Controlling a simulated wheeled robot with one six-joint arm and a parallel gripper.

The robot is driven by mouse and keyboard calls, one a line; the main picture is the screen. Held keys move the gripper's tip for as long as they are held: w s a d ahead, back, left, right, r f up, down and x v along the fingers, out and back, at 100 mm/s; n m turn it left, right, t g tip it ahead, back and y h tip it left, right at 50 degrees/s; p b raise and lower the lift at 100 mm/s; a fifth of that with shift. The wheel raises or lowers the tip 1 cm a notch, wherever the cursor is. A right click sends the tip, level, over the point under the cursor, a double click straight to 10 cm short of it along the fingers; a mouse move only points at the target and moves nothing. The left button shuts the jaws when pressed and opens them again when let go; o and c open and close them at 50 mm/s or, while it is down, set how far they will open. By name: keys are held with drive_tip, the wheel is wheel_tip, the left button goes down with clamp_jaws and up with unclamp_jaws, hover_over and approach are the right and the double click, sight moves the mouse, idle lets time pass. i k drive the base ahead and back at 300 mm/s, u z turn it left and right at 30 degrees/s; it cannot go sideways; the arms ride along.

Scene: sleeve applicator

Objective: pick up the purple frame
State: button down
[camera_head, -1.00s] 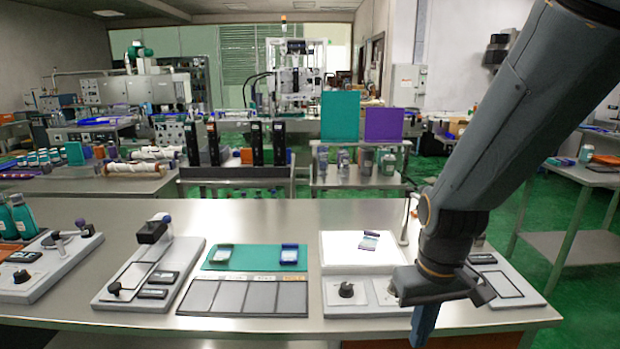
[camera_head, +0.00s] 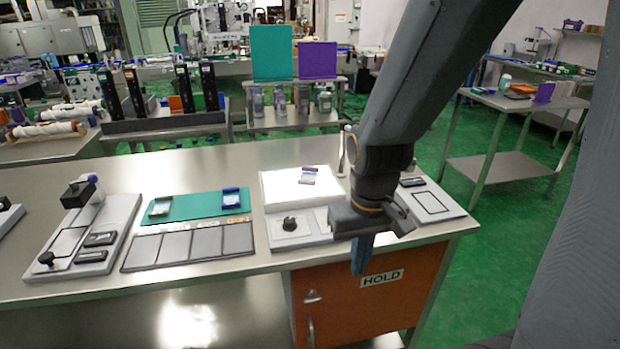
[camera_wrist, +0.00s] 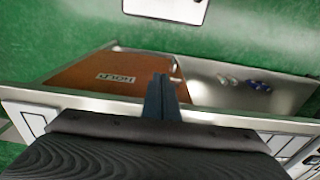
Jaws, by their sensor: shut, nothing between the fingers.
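A purple upright thing (camera_head: 543,92) stands on the side table at the right in the head view. It is small there, and I cannot tell whether it is an open frame. A larger flat purple panel (camera_head: 318,60) stands beside a teal panel (camera_head: 272,66) on the stand behind the bench. My gripper (camera_head: 362,256) hangs in front of the near bench edge, far from both purple things. Its blue fingers are shut and empty, and also show in the wrist view (camera_wrist: 161,98). No purple frame is recognisable in the wrist view.
The metal bench (camera_head: 225,165) carries a teal mat (camera_head: 190,205), a lit white panel (camera_head: 285,186) and grey fixtures. An orange HOLD cabinet (camera_head: 365,305) is under its right end. Green floor (camera_head: 520,225) is open between the bench and the side table (camera_head: 505,100).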

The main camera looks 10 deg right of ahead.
sight(309, 176)
drive_tip(key=u, duration=1.45)
drive_tip(key=k, duration=0.65)
drive_tip(key=z, duration=1.15)
drive_tip(key=i, duration=1)
drive_tip(key=u, duration=0.1)
